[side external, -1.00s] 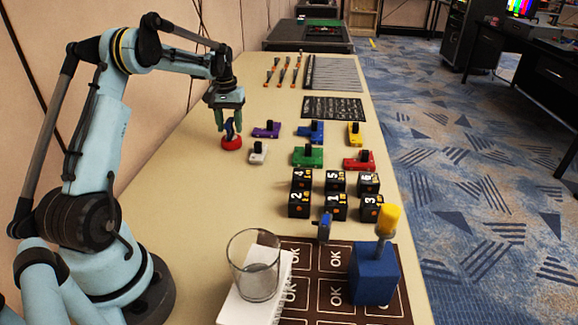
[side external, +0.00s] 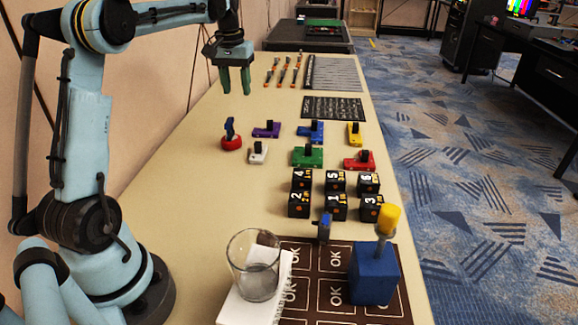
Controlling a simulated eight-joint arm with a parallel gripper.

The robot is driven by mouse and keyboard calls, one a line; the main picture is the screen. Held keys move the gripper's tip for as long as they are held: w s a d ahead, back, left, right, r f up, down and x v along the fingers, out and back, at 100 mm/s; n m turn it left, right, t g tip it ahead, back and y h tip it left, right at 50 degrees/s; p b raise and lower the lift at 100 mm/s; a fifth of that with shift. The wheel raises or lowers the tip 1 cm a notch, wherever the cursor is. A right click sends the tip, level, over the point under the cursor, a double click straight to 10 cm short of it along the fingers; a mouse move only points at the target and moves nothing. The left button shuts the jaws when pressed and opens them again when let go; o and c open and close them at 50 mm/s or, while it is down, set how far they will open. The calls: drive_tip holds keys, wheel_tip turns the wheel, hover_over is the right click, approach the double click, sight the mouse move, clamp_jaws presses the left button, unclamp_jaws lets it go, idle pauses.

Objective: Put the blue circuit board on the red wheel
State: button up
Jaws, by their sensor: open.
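The red wheel (side external: 232,143) lies on the table at the left, beside the white block. A small blue piece (side external: 229,127), which looks like the blue circuit board, stands upright on top of the wheel. My gripper (side external: 236,92) is open and empty, raised above and behind the wheel, clear of both things. A second small blue upright piece (side external: 324,228) stands at the edge of the brown OK mat; I cannot tell exactly what it is.
Coloured blocks with black knobs, including a purple one (side external: 267,130) and a white one (side external: 258,152), stand right of the wheel. Numbered black cubes (side external: 335,206), a glass (side external: 254,265) and a blue block (side external: 373,274) stand nearer. The table's left strip is clear.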

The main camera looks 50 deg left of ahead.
drive_tip(key=s+d+r+m+t, duration=0.1)
drive_tip(key=d+m, duration=0.1)
drive_tip(key=d, duration=0.6)
drive_tip(key=s+d+r+m+t, duration=0.1)
drive_tip(key=s+d+m+t, duration=0.1)
drive_tip(key=d, duration=0.6)
drive_tip(key=s+d+f+m+t, duration=0.3)
drive_tip(key=s+d+f, duration=0.3)
drive_tip(key=s+d, duration=0.3)
drive_tip(key=d, duration=0.3)
drive_tip(key=shift+f+m+h, duration=0.15)
drive_tip(key=shift+m+h, duration=0.15)
drive_tip(key=shift+m, duration=0.1)
